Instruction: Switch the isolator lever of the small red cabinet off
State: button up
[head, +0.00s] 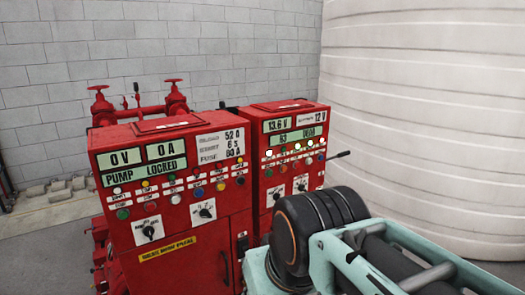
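The smaller red cabinet (263,200) stands on the right, beside a larger red one. Its front has displays, rows of coloured lights and buttons, and two rotary switches. A dark lever (338,155) sticks out from its right side, with its free end rising slightly to the right. I cannot tell from this view which lever position is off. My teal and black arm fills the lower right and hides the lower part of the small cabinet. My gripper is not in view.
The larger red cabinet (175,230), with a "PUMP LOCKED" display, stands directly left. Red valves and pipes (140,112) are behind it. A large white ribbed tank (425,110) stands close on the right. A grey block wall (120,40) closes the back.

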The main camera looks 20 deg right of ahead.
aim_at(341, 155)
jog(key=z, duration=1.1)
jog(key=i+l, duration=0.25)
jog(key=i+l+u, duration=0.15)
jog(key=i+l, duration=0.4)
jog(key=l, duration=0.2)
jog(key=i+l+u, duration=0.1)
jog(key=i+l, duration=0.15)
jog(key=i+l+u, duration=0.1)
jog(key=l, duration=0.35)
jog(key=i+l, duration=0.35)
jog(key=i+l+u, duration=0.1)
jog(key=l, duration=0.3)
jog(key=i+l+u, duration=0.1)
jog(key=i+l, duration=0.25)
jog(key=k+l, duration=0.35)
jog(key=k, duration=0.15)
jog(key=l+u, duration=0.05)
